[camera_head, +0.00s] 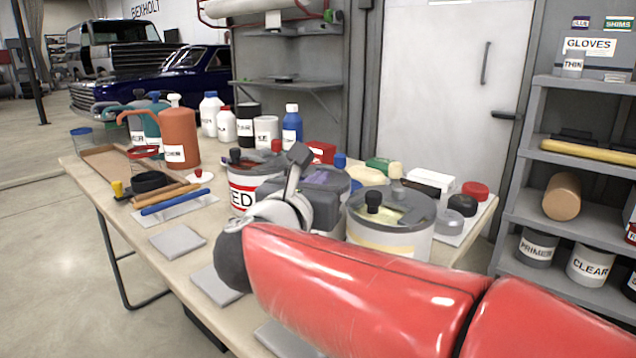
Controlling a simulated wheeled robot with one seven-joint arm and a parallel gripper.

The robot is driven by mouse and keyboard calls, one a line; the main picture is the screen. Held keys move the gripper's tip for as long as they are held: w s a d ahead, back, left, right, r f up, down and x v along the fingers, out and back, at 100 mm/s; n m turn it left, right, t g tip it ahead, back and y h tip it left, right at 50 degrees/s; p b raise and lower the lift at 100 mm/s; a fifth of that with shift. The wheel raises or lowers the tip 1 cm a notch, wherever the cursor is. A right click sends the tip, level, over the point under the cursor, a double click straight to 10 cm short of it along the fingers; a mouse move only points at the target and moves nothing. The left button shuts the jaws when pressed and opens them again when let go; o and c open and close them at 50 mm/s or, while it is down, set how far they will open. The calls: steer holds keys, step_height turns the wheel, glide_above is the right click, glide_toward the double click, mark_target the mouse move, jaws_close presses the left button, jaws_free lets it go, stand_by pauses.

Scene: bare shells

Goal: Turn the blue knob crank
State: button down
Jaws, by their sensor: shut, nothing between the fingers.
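The blue knob (340,160) stands at the far side of the middle can (340,222), whose purple-toned top (325,178) shows behind my gripper. The crank arm under this knob is mostly hidden. My red arm reaches in from the lower right. My gripper (299,155) is shut and empty, with its fingertips left of the blue knob and apart from it in the picture. Its depth relative to the can's top is hard to tell. My gripper and arm hide the front of this can.
A can marked RED (242,190) with a black knob stands close on the left. A can with a yellowish top (391,235) and a black knob (373,201) stands close on the right. Bottles crowd the table's back; a grey shelf (572,145) stands right.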

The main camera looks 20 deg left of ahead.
mark_target(344, 164)
steer(key=w+p, duration=0.1)
steer(key=w, duration=0.7)
steer(key=shift+w+p, duration=0.25)
steer(key=shift+p, duration=0.1)
steer(key=d+b, duration=0.1)
steer(key=b, duration=0.2)
steer(key=shift+w+f, duration=0.35)
steer(key=shift+w, duration=0.05)
steer(key=shift+w+d+r+b, duration=0.15)
steer(key=shift+w+d+b, duration=0.25)
steer(key=shift+b, duration=0.6)
steer(key=shift+w+r, duration=0.2)
steer(key=shift+s, duration=0.1)
